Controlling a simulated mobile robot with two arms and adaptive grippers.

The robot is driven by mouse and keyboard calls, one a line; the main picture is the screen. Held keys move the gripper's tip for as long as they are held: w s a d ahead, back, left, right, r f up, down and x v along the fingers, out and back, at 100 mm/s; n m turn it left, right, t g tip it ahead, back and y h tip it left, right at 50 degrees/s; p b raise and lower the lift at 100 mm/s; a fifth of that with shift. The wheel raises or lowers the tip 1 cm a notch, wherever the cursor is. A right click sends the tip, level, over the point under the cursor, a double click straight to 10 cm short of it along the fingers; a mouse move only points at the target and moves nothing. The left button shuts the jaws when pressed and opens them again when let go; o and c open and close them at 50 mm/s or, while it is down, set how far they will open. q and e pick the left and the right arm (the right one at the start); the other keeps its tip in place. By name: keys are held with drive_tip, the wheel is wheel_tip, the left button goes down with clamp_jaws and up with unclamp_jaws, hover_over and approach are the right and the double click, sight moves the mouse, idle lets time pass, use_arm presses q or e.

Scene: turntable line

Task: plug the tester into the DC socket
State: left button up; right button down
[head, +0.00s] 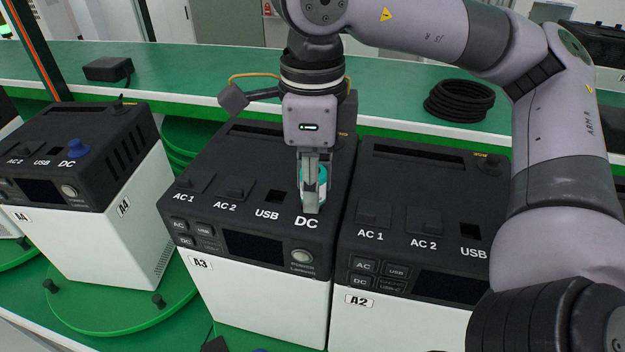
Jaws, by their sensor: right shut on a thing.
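My right gripper (312,200) is over the top of the middle power station (262,298), labelled A3, just behind its DC label. It is shut on a teal tester (322,183), which shows partly between and beside the fingers. The tester's lower end and the DC socket are hidden by the fingers, so I cannot tell whether the tester is in the socket or just above it. The AC 1, AC 2 and USB outlets of A3 lie to the left of the gripper. My left gripper is not in view.
Station A2 (395,318) stands close on the right, under my right arm. A coiled black cable (459,101) and a black box (108,69) lie on the green bench behind.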

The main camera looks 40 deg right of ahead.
drive_tip(key=shift+f, duration=0.15)
drive_tip(key=c, duration=1.2)
unclamp_jaws()
wheel_tip(320, 180, up, 12)
drive_tip(key=shift+r, duration=0.1)
